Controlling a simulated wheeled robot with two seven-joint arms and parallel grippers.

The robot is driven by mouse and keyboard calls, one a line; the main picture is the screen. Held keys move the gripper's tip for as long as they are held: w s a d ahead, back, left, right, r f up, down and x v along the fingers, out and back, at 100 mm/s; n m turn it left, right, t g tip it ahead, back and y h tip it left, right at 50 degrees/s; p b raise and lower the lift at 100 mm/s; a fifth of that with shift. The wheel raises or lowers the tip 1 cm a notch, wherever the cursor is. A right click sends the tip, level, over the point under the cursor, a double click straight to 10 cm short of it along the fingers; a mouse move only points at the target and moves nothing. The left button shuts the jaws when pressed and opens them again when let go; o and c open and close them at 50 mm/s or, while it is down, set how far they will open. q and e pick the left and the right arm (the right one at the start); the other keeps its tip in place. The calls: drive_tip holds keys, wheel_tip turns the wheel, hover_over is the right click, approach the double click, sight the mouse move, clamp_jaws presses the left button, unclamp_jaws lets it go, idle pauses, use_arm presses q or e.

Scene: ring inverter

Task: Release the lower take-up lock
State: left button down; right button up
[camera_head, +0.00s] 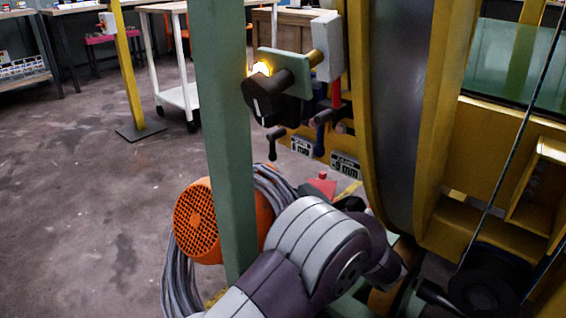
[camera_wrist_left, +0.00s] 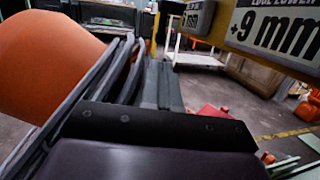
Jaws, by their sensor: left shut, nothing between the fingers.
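Two dark crank levers hang on the yellow machine frame, one at left (camera_head: 272,145) and one nearer the wheel (camera_head: 321,132). I cannot tell which is the lower take-up lock. Two label plates sit below them; the right one (camera_head: 345,164) reads 9 mm and also shows close up in the wrist view (camera_wrist_left: 277,28), with "LOWER" above the number. My left arm reaches in from the bottom, and its forearm hides most of the left gripper in the head view. In the wrist view the left gripper (camera_wrist_left: 160,85) is shut and empty, below the labels.
A green post (camera_head: 222,130) stands left of the levers. An orange drum (camera_head: 195,220) with grey cables sits behind it, close to the gripper in the wrist view. A red block (camera_head: 322,184) lies low beyond my arm. A large yellow-rimmed wheel (camera_head: 405,110) is at right.

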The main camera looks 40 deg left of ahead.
sight(274, 158)
use_arm(q)
drive_tip(key=shift+s+r, duration=0.1)
drive_tip(key=b+x, duration=0.2)
drive_tip(key=x, duration=0.2)
drive_tip(key=b+x, duration=0.2)
drive_tip(key=x, duration=0.2)
drive_tip(key=shift+a, duration=0.35)
drive_tip(key=shift+w+a+r, duration=0.2)
drive_tip(key=shift+w+a, duration=0.1)
drive_tip(key=shift+a, duration=0.3)
